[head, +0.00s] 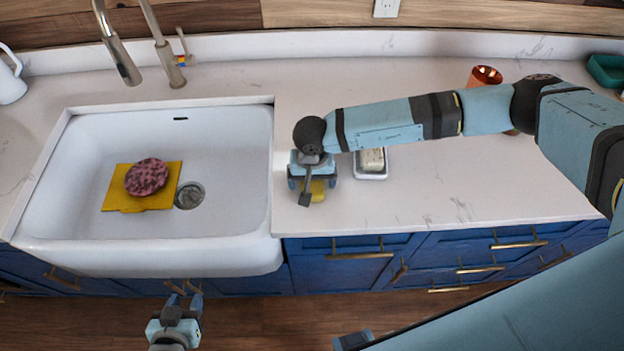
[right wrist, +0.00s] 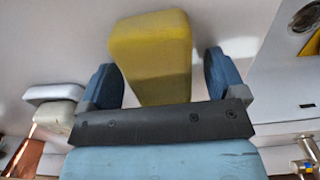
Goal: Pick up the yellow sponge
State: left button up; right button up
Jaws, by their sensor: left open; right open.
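The yellow sponge (head: 319,193) lies on the white counter just right of the sink, mostly hidden under my right gripper (head: 313,182). In the right wrist view the sponge (right wrist: 150,50) shows as a yellow block between the two blue fingers of the gripper (right wrist: 160,80), with a gap on the right side. The right gripper is open, pointing down; I cannot tell whether a finger touches the sponge. My left gripper (head: 184,302) is open and empty, low in front of the sink cabinet.
The white sink (head: 235,150) holds a yellow cloth (head: 115,196) with a pink mottled round item (head: 146,176) on it. A soap dish (head: 371,175) with a pale bar stands close right of the right gripper. A copper cup (head: 485,76) stands behind my right arm. The front right counter is clear.

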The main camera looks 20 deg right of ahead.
jog(key=shift+f, duration=0.1)
jog(key=shift+c, duration=0.7)
jog(key=c, duration=0.9)
jog(key=shift+o, duration=0.2)
notch_tip(320, 180, up, 20)
jog(key=b, duration=0.4)
jog(key=shift+o, duration=0.4)
